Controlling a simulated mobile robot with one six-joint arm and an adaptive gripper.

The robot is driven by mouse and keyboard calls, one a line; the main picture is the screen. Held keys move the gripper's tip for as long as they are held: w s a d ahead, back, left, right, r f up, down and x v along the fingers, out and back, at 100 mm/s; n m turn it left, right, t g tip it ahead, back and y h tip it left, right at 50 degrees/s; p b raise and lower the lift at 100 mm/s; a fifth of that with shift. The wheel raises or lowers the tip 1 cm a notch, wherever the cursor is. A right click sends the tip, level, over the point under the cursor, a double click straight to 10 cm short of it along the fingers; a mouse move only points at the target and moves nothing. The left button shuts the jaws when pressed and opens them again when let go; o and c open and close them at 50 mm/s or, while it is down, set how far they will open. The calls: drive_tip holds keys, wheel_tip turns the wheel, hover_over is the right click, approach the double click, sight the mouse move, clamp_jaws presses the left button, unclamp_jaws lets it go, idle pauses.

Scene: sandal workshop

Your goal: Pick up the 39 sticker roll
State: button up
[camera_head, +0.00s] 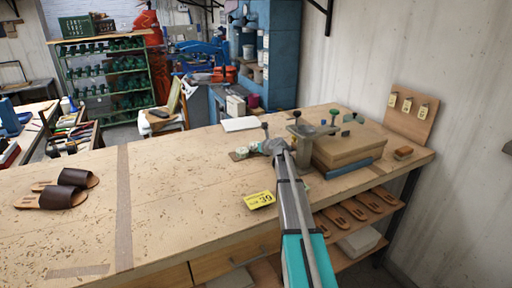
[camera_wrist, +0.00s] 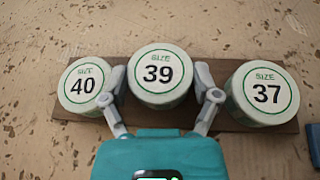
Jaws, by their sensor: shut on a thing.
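The 39 sticker roll (camera_wrist: 158,78) is white with a green ring and "SIZE 39" on its top. It is the middle one of three rolls along a dark brown board in the wrist view. My gripper (camera_wrist: 165,82) has one finger on each side of it, shut on it. The 40 roll (camera_wrist: 84,86) is at its left and the 37 roll (camera_wrist: 263,93) at its right. I cannot tell whether the 39 roll is clear of the board.
The board (camera_wrist: 226,123) lies on the scuffed workbench (camera_head: 180,190). A metal press (camera_head: 310,135) and a brown block stand close on the right. A yellow 39 tag (camera_head: 259,200) lies at the front edge. Two brown sandals (camera_head: 68,187) lie on the left. The middle left is clear.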

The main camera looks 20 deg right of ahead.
wheel_tip(320, 180, up, 17)
drive_tip(key=p, duration=1.7)
drive_tip(key=shift+r, duration=0.15)
